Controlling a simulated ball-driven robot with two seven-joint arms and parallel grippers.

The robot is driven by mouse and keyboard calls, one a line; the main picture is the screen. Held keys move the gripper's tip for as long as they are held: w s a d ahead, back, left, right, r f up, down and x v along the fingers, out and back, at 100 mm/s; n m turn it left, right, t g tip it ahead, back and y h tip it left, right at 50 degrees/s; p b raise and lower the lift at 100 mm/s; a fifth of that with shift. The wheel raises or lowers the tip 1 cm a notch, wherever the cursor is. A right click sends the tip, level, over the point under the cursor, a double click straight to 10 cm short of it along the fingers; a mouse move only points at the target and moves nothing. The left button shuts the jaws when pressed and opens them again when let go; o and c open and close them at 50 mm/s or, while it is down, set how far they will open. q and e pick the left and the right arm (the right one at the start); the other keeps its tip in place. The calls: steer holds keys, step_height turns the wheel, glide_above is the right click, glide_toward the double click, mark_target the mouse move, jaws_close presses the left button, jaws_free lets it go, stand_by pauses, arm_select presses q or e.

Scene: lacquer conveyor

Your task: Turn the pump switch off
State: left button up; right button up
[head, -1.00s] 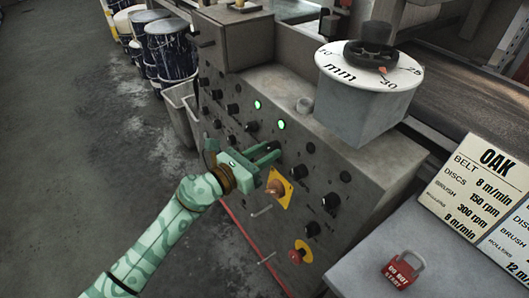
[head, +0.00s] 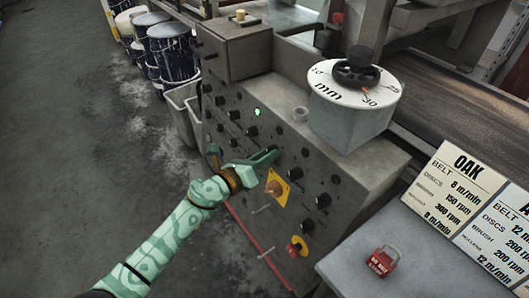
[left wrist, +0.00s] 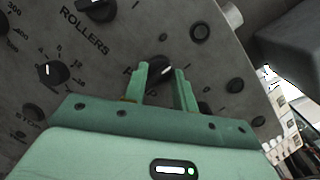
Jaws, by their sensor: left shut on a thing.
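The pump switch (left wrist: 159,67) is a black knob with a white pointer mark on the grey control panel (head: 240,108). My left gripper (head: 273,154) is green and shut on this knob. In the left wrist view its two fingers (left wrist: 160,78) stand on either side of the knob. In the head view the fingers mostly hide the switch. My right gripper is not in view.
A yellow-plated switch (head: 276,187) and a red emergency button (head: 298,247) sit below the gripper. One green lamp (head: 258,112) is lit. A thickness dial (head: 350,88) stands on top of the machine. A red padlock (head: 382,261) lies on the right table.

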arm_select(q)
steer(key=shift+r+n+y+p, duration=0.1)
steer(key=shift+n+y+p, duration=0.3)
steer(key=shift+n+p, duration=1.2)
steer(key=shift+r+n+y+p, duration=0.1)
steer(key=shift+n+y+p, duration=0.3)
steer(key=shift+n+p, duration=1.2)
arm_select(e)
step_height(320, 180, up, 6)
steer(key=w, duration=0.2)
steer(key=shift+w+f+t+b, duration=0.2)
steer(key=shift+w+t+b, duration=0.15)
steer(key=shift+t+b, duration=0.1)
arm_select(q)
steer(key=shift+n+g, duration=0.3)
steer(key=shift+n, duration=0.2)
steer(key=o, duration=1)
steer(key=shift+c, duration=0.2)
steer(key=p+v, duration=0.5)
steer(key=v, duration=1.1)
steer(key=shift+s+p, duration=0.2)
steer(key=shift+p, duration=0.15)
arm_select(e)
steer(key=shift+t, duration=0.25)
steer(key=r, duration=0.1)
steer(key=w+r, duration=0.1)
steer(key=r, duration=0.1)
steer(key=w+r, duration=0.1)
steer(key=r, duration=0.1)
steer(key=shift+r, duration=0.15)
